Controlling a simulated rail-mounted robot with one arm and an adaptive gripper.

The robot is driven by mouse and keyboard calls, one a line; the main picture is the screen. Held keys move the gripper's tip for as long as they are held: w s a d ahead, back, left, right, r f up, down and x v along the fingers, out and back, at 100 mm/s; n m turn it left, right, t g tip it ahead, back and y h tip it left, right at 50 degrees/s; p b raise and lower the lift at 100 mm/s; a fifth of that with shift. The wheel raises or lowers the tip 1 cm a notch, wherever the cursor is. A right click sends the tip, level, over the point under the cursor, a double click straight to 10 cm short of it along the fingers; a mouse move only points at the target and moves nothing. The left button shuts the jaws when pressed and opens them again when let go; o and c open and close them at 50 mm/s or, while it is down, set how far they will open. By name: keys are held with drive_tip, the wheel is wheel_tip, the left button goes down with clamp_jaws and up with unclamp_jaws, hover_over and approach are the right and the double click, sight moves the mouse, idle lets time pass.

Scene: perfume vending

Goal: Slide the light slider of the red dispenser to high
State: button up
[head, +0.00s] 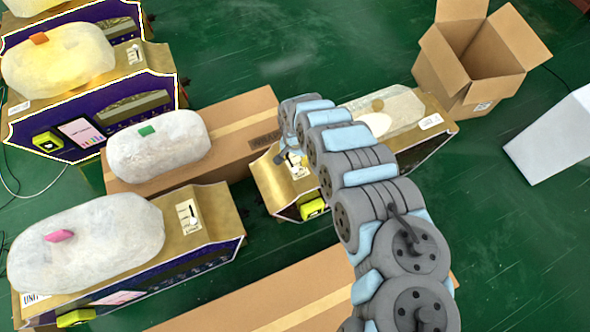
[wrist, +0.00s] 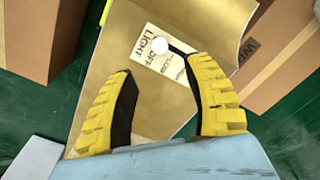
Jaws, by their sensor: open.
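The dispenser at my gripper (head: 284,157) has a gold top (head: 270,183), a dark front and a whitish stone-like lump with a brownish tag (head: 377,105). I cannot tell from its visible colours whether it is the red one. Its light panel (head: 297,170) is a pale label reading LIGHT and OFF. In the wrist view, the round white slider knob (wrist: 160,45) is at the panel's upper part, just beyond the fingertips. My gripper also shows there, with yellow fingers (wrist: 162,70) open and empty, one on each side of the panel. The slider's exact setting is unclear.
Other gold-topped dispensers stand at left, with pink (head: 60,236) and orange (head: 39,38) tags on lumps. A closed cardboard box (head: 235,115) lies beside my gripper's dispenser. An open carton (head: 480,62) stands at upper right.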

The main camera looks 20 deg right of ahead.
sight(295, 169)
drive_tip(key=shift+f+b, duration=1.9)
drive_tip(key=shift+f, duration=2.6)
clamp_jaws()
